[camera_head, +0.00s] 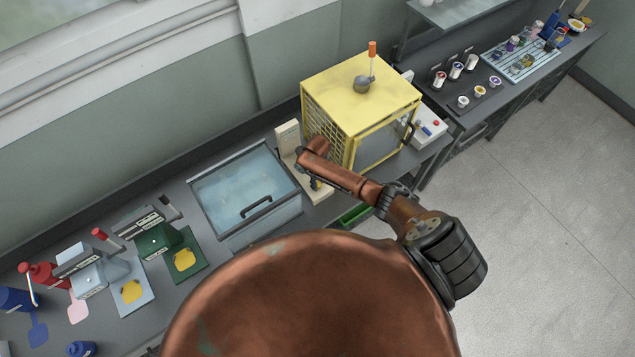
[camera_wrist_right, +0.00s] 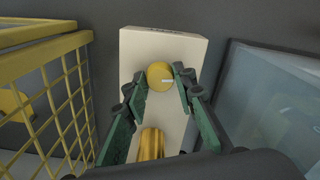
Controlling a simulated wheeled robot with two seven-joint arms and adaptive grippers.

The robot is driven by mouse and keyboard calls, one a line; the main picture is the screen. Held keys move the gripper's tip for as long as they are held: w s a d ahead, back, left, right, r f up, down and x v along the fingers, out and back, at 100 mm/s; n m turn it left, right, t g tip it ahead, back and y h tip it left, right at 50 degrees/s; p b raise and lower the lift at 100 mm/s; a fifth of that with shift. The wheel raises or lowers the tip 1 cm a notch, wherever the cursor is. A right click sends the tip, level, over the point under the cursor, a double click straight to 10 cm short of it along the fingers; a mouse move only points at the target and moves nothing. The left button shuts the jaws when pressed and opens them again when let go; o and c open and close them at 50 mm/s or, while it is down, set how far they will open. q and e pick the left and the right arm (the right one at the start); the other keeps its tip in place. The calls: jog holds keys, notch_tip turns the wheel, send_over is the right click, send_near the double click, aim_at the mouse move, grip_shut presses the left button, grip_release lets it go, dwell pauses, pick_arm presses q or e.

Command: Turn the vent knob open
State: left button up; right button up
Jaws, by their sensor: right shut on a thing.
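The vent knob (camera_wrist_right: 158,76) is a round yellow knob with a pale pointer mark, on the upper part of a cream panel (camera_wrist_right: 185,45) in the right wrist view. The mark points roughly to the right there. The green fingers of my right gripper (camera_wrist_right: 160,80) are closed on the knob from both sides. A brass cylinder (camera_wrist_right: 152,145) is below the knob, between the fingers. In the head view the cream panel (camera_head: 288,135) stands between the glass-lidded tank and the yellow cage; my copper arm hides the knob. My left gripper is not in view.
The yellow cage machine (camera_head: 345,85) stands close on one side of my right arm, and the tank (camera_head: 245,190) with a black handle on the other. Several small presses, such as the green one (camera_head: 160,240), stand at left. Jars on a bench (camera_head: 455,70) are at right.

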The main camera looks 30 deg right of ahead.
jog(key=shift+m, duration=0.6)
jog(key=o, duration=1.2)
jog(key=shift+c, duration=0.2)
jog(key=shift+r, duration=0.1)
notch_tip(320, 180, up, 12)
